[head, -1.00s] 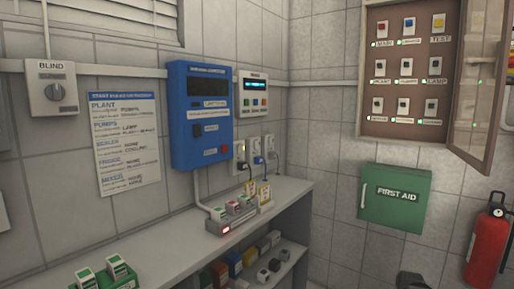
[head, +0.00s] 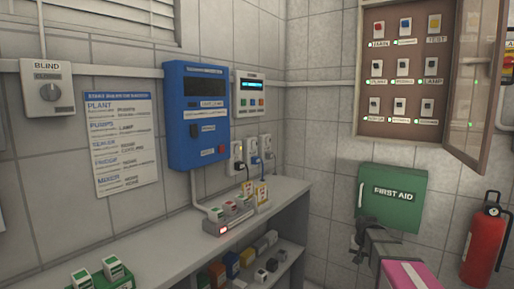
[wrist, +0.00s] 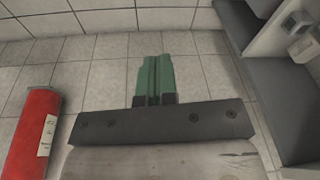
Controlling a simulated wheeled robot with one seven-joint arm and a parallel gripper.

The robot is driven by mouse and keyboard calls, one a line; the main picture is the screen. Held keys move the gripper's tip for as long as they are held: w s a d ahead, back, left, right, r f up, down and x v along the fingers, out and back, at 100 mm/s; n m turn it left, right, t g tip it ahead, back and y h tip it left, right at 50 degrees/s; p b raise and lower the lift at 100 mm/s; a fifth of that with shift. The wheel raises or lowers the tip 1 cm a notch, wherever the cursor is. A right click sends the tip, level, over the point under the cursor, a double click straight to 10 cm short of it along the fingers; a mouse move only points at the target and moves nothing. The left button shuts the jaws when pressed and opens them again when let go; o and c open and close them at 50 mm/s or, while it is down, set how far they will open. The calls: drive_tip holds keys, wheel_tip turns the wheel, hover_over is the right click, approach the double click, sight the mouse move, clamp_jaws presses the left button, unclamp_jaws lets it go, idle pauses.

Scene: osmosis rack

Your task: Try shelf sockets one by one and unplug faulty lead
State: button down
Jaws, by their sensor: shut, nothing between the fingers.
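A row of white wall sockets (head: 252,146) is above the shelf top (head: 165,247), right of the blue wall box. A dark plug with a lead (head: 247,172) sits at the left socket, and a blue plug (head: 256,160) at the middle one. Where the leads end is hidden behind small items on the shelf. My gripper (head: 360,240) is in front of the green first aid box, well right of the sockets and apart from them. In the wrist view its green fingers (wrist: 156,78) are shut together and empty, over the tiled floor.
A small block rack (head: 230,217) with a red light stands on the shelf, with tagged cards beside it. An open switch cabinet (head: 403,60) hangs at upper right. A red extinguisher (head: 482,245) is at far right. Coloured items fill the lower shelf.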

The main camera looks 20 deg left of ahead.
sight(254, 145)
drive_tip(key=w+a+r+t+y, duration=0.1)
drive_tip(key=w+a+r, duration=0.7)
drive_tip(key=a+r, duration=0.45)
drive_tip(key=w+a+r+t+y, duration=0.1)
drive_tip(key=w+a+r, duration=0.7)
drive_tip(key=a+r, duration=0.4)
drive_tip(key=a+r+m+t+y, duration=0.1)
drive_tip(key=a+r, duration=2.1)
drive_tip(key=r, duration=0.1)
drive_tip(key=shift+w+a+y, duration=0.2)
drive_tip(key=shift+w+y, duration=0.2)
drive_tip(key=shift+f, duration=0.15)
drive_tip(key=shift+w+a+f, duration=0.95)
drive_tip(key=shift+a+f, duration=0.25)
drive_tip(key=shift+f, duration=0.2)
drive_tip(key=shift+w+a+f, duration=0.95)
drive_tip(key=shift+a+f, duration=0.25)
drive_tip(key=shift+f, duration=0.25)
drive_tip(key=shift+w+a+f, duration=0.95)
drive_tip(key=shift+a+f, duration=0.25)
drive_tip(key=shift+f, duration=0.2)
